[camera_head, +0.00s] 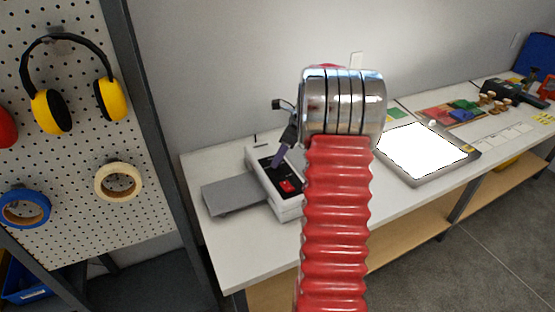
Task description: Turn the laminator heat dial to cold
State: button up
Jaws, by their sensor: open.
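The laminator (257,180) is a white box with a dark control panel and a red switch (289,187), standing on the left part of the white table. A flat grey tray (228,196) sticks out from its left side. My gripper (281,154) is open, over the laminator's panel, with a purple fingertip showing in front of it. My red and chrome arm hides the right side of the laminator and much of my gripper. I cannot make out the heat dial or its setting, nor whether a finger touches the panel.
A light pad (415,148) in a grey frame lies on the table (345,238) right of my arm. Coloured blocks (463,106) and other small items stand farther right. A pegboard (75,185) with yellow earmuffs (52,112) and tape rolls (118,182) stands at the left.

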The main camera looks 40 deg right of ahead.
jog(key=shift+x, duration=1.1)
jog(key=shift+c, duration=0.5)
jog(key=c, duration=0.9)
